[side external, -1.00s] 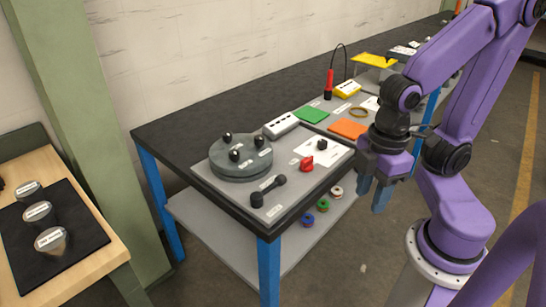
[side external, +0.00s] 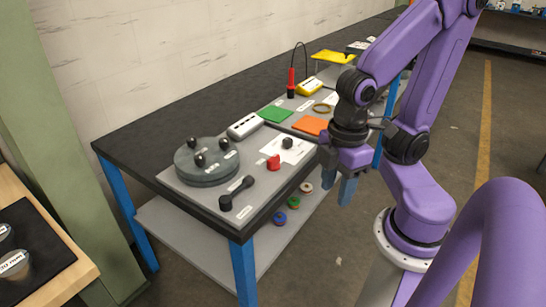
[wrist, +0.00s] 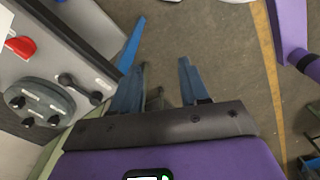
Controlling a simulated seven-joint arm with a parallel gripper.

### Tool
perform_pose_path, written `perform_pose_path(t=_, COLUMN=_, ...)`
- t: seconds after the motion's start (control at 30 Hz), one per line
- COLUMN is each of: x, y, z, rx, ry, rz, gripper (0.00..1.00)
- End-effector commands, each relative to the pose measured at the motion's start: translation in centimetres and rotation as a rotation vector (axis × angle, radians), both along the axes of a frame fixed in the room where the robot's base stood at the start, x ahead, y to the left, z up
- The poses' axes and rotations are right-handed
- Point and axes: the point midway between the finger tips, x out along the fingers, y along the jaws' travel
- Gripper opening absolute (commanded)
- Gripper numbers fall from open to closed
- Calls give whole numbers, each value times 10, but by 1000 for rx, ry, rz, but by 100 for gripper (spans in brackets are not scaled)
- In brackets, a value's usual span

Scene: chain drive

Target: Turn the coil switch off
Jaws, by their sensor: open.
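The labels are too small to read, so I cannot tell for sure which control is the coil switch. A red switch (side external: 273,162) stands on the panel by a white plate; it also shows in the wrist view (wrist: 20,46). A black lever with a thick round end (side external: 236,194) lies at the panel's front left, also in the wrist view (wrist: 82,86). A black knob (side external: 287,143) stands on the white plate. My gripper (side external: 338,186) is open and empty, pointing down beyond the panel's right edge, apart from all controls. Its fingers (wrist: 160,85) hang over floor in the wrist view.
A grey round disc (side external: 206,164) with three black knobs sits at the panel's left. A white box (side external: 245,126), green pad (side external: 275,114) and orange pad (side external: 310,125) lie behind. Coloured spools (side external: 293,202) sit on the lower shelf.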

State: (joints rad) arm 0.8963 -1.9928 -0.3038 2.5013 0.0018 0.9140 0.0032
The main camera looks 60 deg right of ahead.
Motion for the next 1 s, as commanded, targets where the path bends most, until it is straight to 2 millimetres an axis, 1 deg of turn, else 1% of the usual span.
perform_pose_path(t=0.07, x=5, y=1, z=1, rx=0, ry=0, rz=-35, gripper=45)
perform_pose_path(t=0.17, x=19, y=3, z=3, rx=-1, ry=3, rz=-138, gripper=45)
perform_pose_path(t=0.37, x=65, y=5, z=11, rx=-2, ry=9, rz=-487, gripper=45)
perform_pose_path(t=0.53, x=107, y=-2, z=17, rx=-1, ry=13, rz=-799, gripper=45)
perform_pose_path(t=0.77, x=160, y=-21, z=23, rx=-1, ry=20, rz=-1217, gripper=45)
perform_pose_path(t=1.0, x=209, y=-56, z=29, rx=1, ry=26, rz=-1656, gripper=45)
